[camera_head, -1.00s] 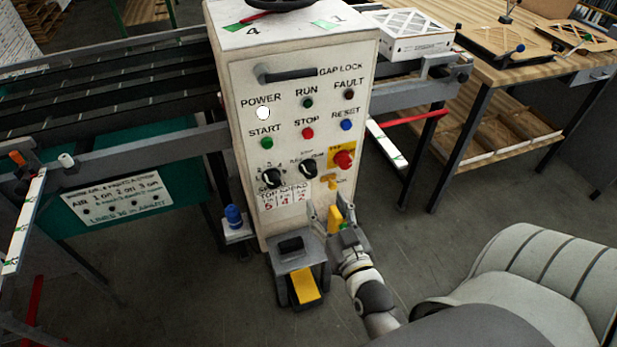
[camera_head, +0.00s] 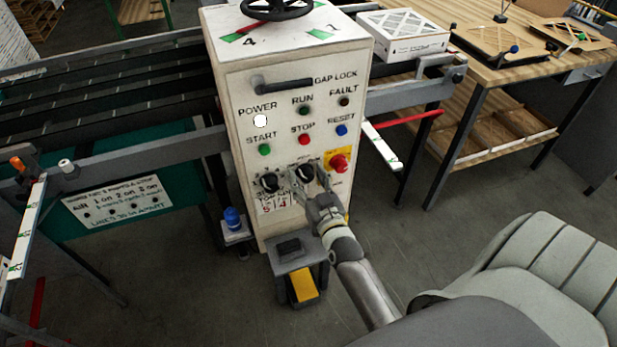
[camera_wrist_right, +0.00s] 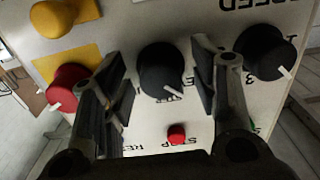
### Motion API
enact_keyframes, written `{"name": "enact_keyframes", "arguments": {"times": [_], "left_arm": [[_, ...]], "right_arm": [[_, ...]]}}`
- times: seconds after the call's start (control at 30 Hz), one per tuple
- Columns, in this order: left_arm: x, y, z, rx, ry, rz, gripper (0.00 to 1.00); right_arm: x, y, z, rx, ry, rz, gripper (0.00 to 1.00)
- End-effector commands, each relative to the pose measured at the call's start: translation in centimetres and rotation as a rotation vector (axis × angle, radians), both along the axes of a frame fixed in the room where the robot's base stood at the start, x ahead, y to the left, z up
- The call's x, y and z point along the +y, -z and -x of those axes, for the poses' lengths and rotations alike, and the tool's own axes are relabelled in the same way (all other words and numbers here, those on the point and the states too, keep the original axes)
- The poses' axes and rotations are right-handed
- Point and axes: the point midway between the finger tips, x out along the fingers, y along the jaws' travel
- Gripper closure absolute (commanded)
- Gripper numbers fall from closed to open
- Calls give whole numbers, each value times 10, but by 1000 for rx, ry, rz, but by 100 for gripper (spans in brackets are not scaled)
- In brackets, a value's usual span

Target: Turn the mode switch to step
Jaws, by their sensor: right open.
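The control box (camera_head: 235,120) faces me with two black knobs low on its front. The right knob, taken as the mode switch (camera_head: 304,172), has lettering around it; in the right wrist view (camera_wrist_right: 161,75) its white pointer slants to the lower right. The left knob (camera_head: 270,182) has digits around it in the wrist view, beside the word SPEED. My right gripper (camera_head: 311,182) is at the mode switch, with its open fingers on either side of the knob in the wrist view (camera_wrist_right: 157,84). Contact with the knob cannot be told. My left gripper is out of view.
The red stop button (camera_head: 304,139) is above the knobs. A small stand with a yellow pedal (camera_head: 303,288) is below.

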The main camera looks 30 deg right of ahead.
Motion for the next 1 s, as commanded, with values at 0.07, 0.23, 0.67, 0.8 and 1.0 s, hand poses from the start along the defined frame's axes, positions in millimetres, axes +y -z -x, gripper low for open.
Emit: {"name": "enact_keyframes", "arguments": {"times": [0.07,0.23,0.67,0.8,1.0], "left_arm": [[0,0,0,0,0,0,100],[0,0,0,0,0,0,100],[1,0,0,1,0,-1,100],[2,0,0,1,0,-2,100],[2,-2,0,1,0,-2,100]], "right_arm": [[0,0,-1,0,0,0,45],[0,0,-1,0,0,0,45],[0,0,0,0,0,0,91],[0,0,0,-3,0,-14,91],[0,0,-1,-21,0,-86,91]]}}
